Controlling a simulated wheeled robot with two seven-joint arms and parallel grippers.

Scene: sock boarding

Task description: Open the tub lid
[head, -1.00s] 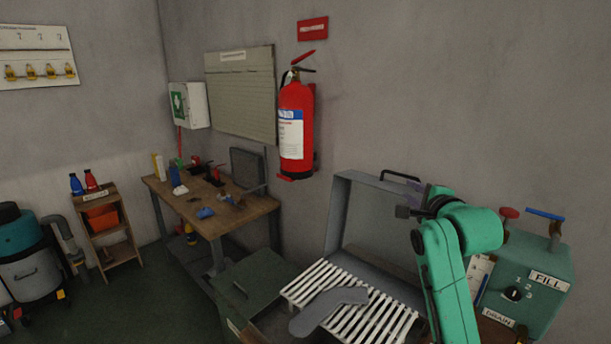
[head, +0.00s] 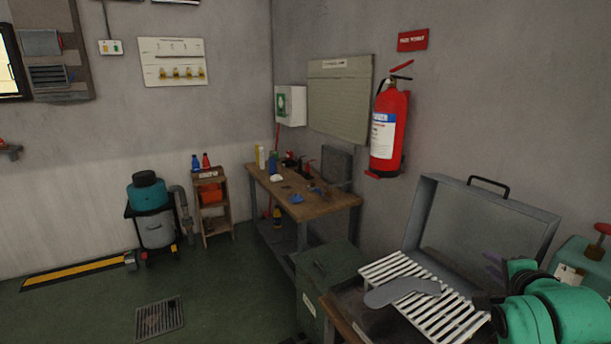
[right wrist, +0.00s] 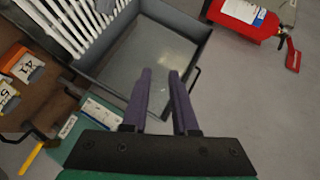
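The tub lid (head: 465,225) is a grey shallow box shape standing raised behind the white slatted rack (head: 430,312), with a black handle (head: 488,185) on its top edge. The lid also shows in the right wrist view (right wrist: 158,52). A grey sock-shaped piece (head: 402,291) lies flat on the slats. I cannot make out the tub's body under them. My right gripper (head: 492,268) is in front of the lid, below and apart from the handle. In the right wrist view its purple fingers (right wrist: 160,78) are apart with nothing between them. My left gripper is not in view.
A green control box (head: 590,262) with a red knob stands at the right. A fire extinguisher (head: 388,130) hangs on the wall. A green cabinet (head: 328,270) and a wooden workbench (head: 335,200) stand to the left.

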